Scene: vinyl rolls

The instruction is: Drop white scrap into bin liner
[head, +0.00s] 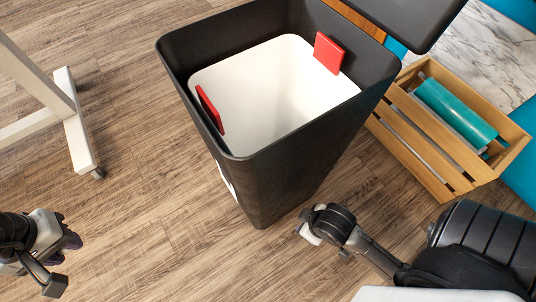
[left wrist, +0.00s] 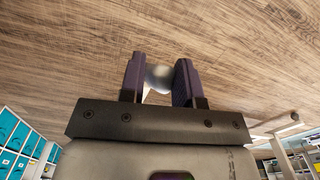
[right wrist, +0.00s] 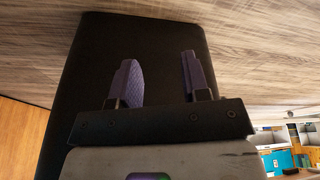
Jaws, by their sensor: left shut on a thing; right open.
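The black bin (head: 290,165) stands open on the floor in the head view. A white bin liner (head: 270,85) lines it, with a red clip (head: 329,53) at the right rim and another red clip (head: 209,109) at the left. My left gripper (head: 66,247) is low at the left, well apart from the bin. In the left wrist view it is shut on a small rounded white scrap (left wrist: 158,77); the head view does not clearly show the scrap. My right gripper (right wrist: 164,78) is open and empty, with the bin's dark wall filling the view behind its fingers.
A wooden crate (head: 410,128) holding a teal roll (head: 455,113) is right of the bin. A white stand leg (head: 75,125) on a caster is at the left. Bare wood floor (head: 135,185) lies between my left gripper and the bin.

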